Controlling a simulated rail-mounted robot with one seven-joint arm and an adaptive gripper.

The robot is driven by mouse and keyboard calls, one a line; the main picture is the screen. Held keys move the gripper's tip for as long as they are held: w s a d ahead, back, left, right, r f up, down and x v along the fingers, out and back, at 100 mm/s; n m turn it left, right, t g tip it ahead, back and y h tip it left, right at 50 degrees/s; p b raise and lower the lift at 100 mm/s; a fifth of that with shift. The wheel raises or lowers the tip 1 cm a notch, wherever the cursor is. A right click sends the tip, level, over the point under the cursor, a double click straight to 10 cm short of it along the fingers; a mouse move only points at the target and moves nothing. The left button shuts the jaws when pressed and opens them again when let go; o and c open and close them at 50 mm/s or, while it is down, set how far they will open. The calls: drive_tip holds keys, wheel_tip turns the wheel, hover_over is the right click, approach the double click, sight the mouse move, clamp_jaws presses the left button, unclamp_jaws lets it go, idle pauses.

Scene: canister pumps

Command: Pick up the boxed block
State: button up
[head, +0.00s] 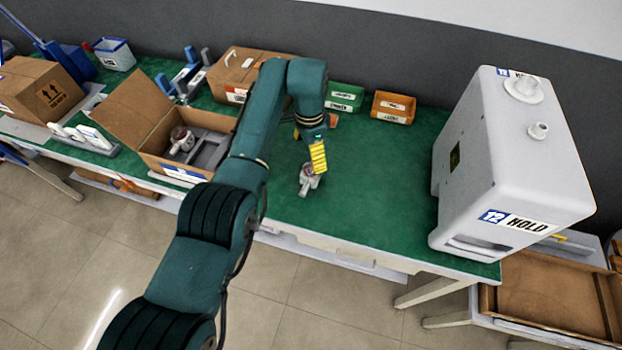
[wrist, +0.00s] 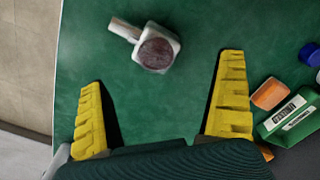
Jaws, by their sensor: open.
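An open cardboard box (head: 160,162) stands on the green table left of my arm. In it are a light-grey piece with a dark reddish top (head: 181,139) and a grey block-like form (head: 211,151); my arm hides part of the box's right side. A similar pale piece with a dark red round face (head: 309,180) lies on the table outside the box. In the wrist view this loose piece (wrist: 155,50) lies ahead of the spread yellow fingers, apart from both. My gripper (head: 318,158) is open and empty above the table (wrist: 163,70).
A large white canister housing (head: 510,165) stands at the table's right end. Green (head: 345,97) and orange (head: 393,108) bins stand at the back. A closed carton (head: 235,75) is behind my arm. The table between my gripper and the white housing is clear.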

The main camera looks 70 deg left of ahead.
sight(310, 165)
wheel_tip(310, 165, down, 4)
drive_tip(key=shift+f+b, duration=0.1)
drive_tip(key=shift+b, duration=0.3)
drive_tip(key=f, duration=0.1)
drive_tip(key=f+b, duration=0.1)
drive_tip(key=f, duration=0.3)
drive_tip(key=shift+s+d+f+b, duration=0.1)
drive_tip(key=shift+s+d+b, duration=0.05)
drive_tip(key=shift+d+b, duration=0.25)
drive_tip(key=c, duration=1.3)
